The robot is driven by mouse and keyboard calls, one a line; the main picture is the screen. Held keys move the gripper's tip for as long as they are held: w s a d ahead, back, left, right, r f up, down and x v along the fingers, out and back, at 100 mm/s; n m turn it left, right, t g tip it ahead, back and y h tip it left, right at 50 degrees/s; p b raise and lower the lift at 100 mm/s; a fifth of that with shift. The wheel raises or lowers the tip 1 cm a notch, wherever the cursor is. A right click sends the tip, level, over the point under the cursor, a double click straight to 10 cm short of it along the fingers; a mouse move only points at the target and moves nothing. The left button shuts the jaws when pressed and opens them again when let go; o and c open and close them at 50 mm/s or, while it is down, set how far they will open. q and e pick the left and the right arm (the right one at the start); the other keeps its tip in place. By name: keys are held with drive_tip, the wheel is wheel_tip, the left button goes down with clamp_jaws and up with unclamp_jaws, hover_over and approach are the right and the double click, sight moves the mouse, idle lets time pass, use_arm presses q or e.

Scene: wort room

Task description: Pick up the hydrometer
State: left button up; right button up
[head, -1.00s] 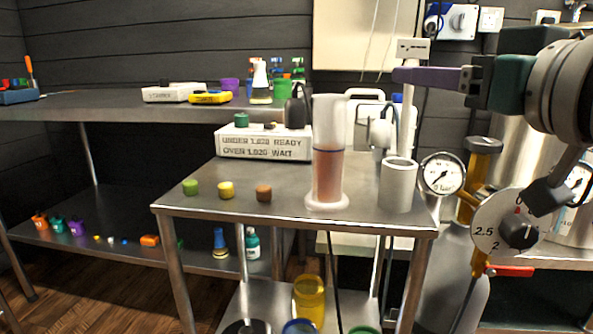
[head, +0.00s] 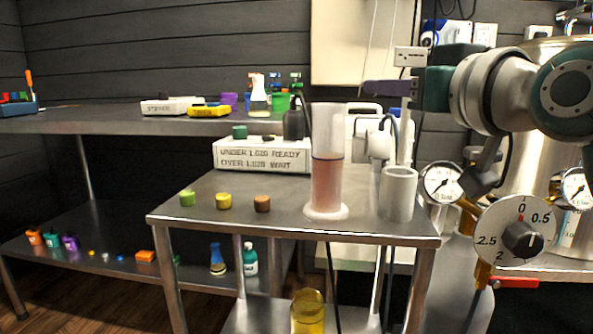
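A pale upright stem with a small white tag (head: 410,57) at its top, which looks like the hydrometer, rises from a white cylindrical holder (head: 398,197) at the right of the steel cart top. Its lower end is hidden in the holder. A tall clear cylinder (head: 327,180) with reddish liquid stands just left of the holder. My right gripper (head: 385,88) reaches in from the right, its purple fingers level and overlapping the stem just below the tag. I see the fingers side-on, so their gap and any contact with the stem are hidden. My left gripper is out of view.
Green (head: 188,198), yellow (head: 223,200) and brown (head: 262,203) pieces sit along the cart's front left. A white lettered box (head: 262,156) stands behind. A dial (head: 515,231) and a gauge (head: 441,184) are close on the right. The cart top's left middle is clear.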

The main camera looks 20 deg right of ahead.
clamp_jaws()
wheel_tip(320, 180, up, 20)
drive_tip(key=p, duration=0.9)
